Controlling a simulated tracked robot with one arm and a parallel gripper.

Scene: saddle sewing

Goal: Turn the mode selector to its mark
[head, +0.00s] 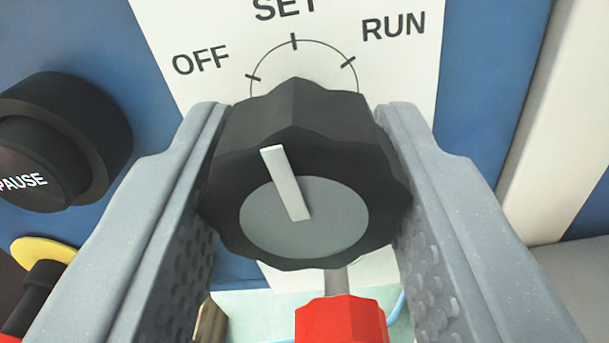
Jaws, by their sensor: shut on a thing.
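The mode selector is a black faceted knob (300,120) with a grey cap and a white pointer line (285,183). It sits in front of a white dial plate (200,25) marked OFF, SET and RUN, with a tick for each. The pointer leans up and slightly left, toward a direction between OFF and SET, nearer SET. My gripper (305,170) is shut on the knob, with one grey finger against each side. The fingers hide parts of the plate and the knob's sides.
A black PAUSE button (55,140) stands out from the blue panel (480,90) at left. Below it is a yellow-and-black part (42,255). A red-handled tool (340,320) shows below the knob. A pale post (560,110) stands at right.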

